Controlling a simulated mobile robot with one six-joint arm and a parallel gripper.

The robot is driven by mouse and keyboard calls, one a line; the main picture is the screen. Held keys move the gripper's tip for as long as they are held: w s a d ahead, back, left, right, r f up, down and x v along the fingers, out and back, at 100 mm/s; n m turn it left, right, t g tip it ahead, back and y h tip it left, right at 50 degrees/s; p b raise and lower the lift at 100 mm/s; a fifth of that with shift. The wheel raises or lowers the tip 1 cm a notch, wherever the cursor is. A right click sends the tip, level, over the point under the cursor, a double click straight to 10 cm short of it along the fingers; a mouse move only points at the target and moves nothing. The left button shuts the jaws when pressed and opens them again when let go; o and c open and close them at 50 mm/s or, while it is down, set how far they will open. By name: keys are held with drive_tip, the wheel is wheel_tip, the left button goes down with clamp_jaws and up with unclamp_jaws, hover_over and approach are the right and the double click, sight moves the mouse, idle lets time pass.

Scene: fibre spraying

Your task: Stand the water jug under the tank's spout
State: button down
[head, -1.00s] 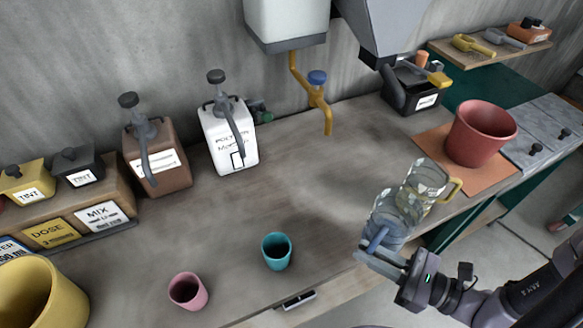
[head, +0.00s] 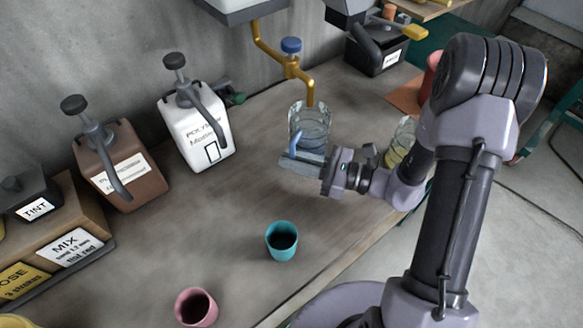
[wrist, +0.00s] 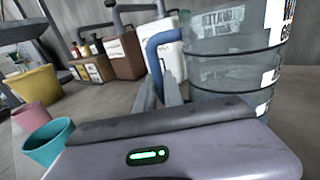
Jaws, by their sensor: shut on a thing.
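The water jug (head: 312,122) is clear, upright, and has a blue handle (head: 296,143). My gripper (head: 298,160) is shut on that handle, at the jug's front left side. The wrist view shows the blue handle (wrist: 155,48) between the fingers and the clear jug wall (wrist: 232,70) to the right. The tank (head: 240,8) hangs on the wall, mostly cut off at the top. Its brass spout (head: 308,88), with a blue tap knob, ends at the jug's mouth in the head view. I cannot tell whether the jug's base touches the bench.
A white pump bottle (head: 198,128) and brown one (head: 125,170) stand left. A teal cup (head: 282,240) and pink cup (head: 195,307) are in front. The bench (head: 225,205) between is clear.

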drive_tip(key=f, duration=0.1)
drive_tip(key=f+b, duration=0.2)
drive_tip(key=f, duration=0.1)
drive_tip(key=shift+w+a, duration=0.2)
drive_tip(key=shift+w, duration=0.15)
drive_tip(key=shift+r, duration=0.2)
drive_tip(key=shift+f, duration=0.15)
drive_tip(key=c, duration=1.5)
unclamp_jaws()
drive_tip(key=shift+o, duration=0.2)
